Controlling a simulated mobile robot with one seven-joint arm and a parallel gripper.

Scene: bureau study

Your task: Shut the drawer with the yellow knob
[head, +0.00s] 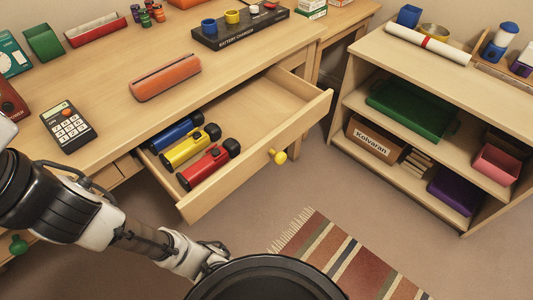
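The drawer with the yellow knob (278,156) is pulled well out from the desk in the head view. Its front panel (240,165) faces the lower right. Inside, toward its left end, lie a blue flashlight (176,133), a yellow flashlight (190,147) and a red flashlight (208,166). The right part of the drawer is bare. My arm reaches in from the lower left, in front of the desk and below the drawer. The end of my arm is low at the bottom middle, partly hidden behind a dark round part, and my gripper's fingers cannot be made out.
The desk top (225,100) holds an orange case (165,77), a calculator (69,127) and a battery charger (240,26). A green knob (18,245) is at lower left. A shelf unit (400,119) stands at right. A striped rug (350,262) lies on the open floor before the drawer.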

